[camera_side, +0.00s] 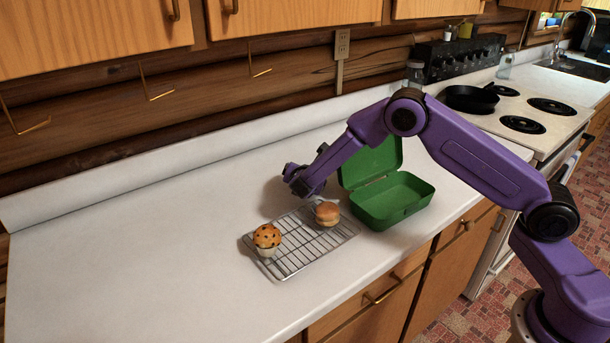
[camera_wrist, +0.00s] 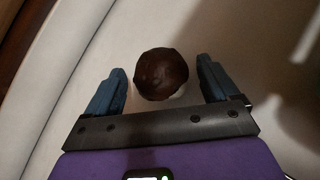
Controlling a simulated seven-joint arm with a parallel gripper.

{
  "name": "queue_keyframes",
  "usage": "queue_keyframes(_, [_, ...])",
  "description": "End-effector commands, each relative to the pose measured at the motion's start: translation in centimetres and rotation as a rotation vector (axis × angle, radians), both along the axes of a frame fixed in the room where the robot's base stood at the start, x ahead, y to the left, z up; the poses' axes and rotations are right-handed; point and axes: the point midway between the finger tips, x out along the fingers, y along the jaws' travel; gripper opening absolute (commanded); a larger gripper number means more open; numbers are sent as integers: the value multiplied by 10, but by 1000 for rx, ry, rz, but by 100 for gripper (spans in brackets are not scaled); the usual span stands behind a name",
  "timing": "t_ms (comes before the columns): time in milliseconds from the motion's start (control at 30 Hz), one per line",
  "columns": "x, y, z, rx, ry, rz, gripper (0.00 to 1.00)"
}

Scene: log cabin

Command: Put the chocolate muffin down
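The chocolate muffin (camera_wrist: 161,74) has a dark brown top and a pale base. In the wrist view it is between the two blue fingers of my gripper (camera_wrist: 160,88). The fingers are spread, with a gap showing on each side of the muffin's top. In the side view my gripper (camera_side: 299,184) is low over the white counter, behind the wire rack and left of the green lunch box. The muffin cannot be made out there; my gripper hides it. Its base seems to be on the counter, but the contact is not clearly seen.
The counter's left part (camera_side: 130,250) is clear. A stove with a black pan (camera_side: 471,98) is farther right.

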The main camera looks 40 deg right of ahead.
Motion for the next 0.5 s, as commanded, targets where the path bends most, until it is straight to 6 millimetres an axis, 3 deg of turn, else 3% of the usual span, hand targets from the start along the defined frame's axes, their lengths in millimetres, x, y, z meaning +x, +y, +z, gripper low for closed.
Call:
queue_keyframes(333, [0, 0, 3, 1, -1, 0, 88])
queue_keyframes(500, [-13, 12, 13, 0, 0, 2, 88])
